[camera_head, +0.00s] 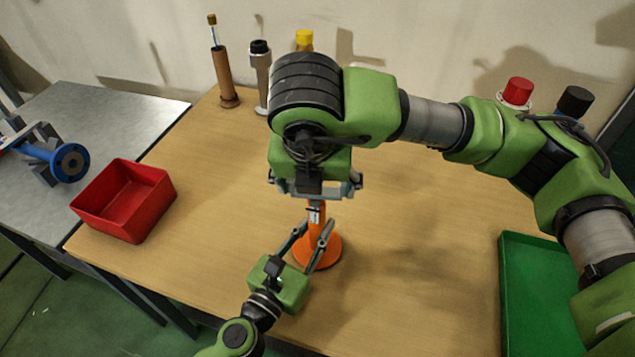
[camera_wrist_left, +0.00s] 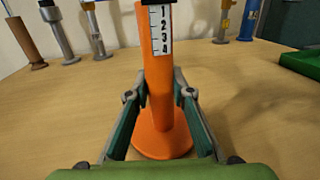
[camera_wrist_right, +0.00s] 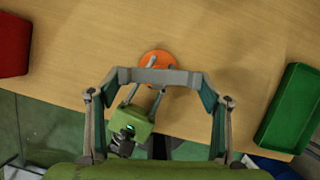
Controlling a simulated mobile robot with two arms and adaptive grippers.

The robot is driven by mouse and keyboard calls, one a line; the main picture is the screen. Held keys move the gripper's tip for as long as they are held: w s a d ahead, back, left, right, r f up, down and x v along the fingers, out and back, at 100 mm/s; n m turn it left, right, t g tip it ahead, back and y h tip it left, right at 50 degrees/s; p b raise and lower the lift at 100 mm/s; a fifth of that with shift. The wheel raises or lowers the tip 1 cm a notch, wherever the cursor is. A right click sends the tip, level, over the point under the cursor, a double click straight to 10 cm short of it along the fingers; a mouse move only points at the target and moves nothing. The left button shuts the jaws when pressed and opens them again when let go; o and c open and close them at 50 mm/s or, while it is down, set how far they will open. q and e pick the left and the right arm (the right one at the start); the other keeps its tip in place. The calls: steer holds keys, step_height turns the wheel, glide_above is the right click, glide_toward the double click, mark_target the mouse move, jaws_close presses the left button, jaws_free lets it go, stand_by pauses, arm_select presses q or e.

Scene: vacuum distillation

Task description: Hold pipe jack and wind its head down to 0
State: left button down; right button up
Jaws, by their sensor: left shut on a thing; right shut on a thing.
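The orange pipe jack (camera_head: 325,250) stands upright on its round base on the wooden table. My left gripper (camera_head: 316,232) is shut on its orange body from the front, one finger on each side; the body also shows in the left wrist view (camera_wrist_left: 158,75). A white scale (camera_wrist_left: 161,30) on the body shows 1 to 4, with a dark edge just above it. My right gripper (camera_head: 315,190) comes from above and is shut on the jack's grey head (camera_wrist_right: 158,77), a bar spanning between its fingers in the right wrist view. The orange base (camera_wrist_right: 157,60) lies below it.
A red bin (camera_head: 100,210) stands at the table's left edge, a green tray (camera_head: 515,300) at the right. Several capped cylinders, including a brown one (camera_head: 224,75) and a red-topped one (camera_head: 517,92), stand along the back. Bare table surrounds the jack.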

arm_select(q)
steer(key=shift+a+f, duration=0.1)
steer(key=shift+f, duration=0.3)
arm_select(e)
steer(key=shift+a+r+m+h, duration=0.2)
steer(key=shift+r+m+h, duration=0.1)
steer(key=shift+m, duration=0.5)
steer(key=o, duration=0.8)
steer(key=shift+c, duration=0.2)
arm_select(q)
steer(key=shift+s, duration=0.1)
arm_select(e)
steer(key=shift+o, duration=0.5)
steer(key=shift+d+f, duration=0.1)
arm_select(q)
steer(key=shift+r, duration=0.15)
arm_select(e)
steer(key=v, duration=1.2)
arm_select(q)
steer(key=c, duration=1.7)
jaws_free()
steer(key=shift+r, duration=0.1)
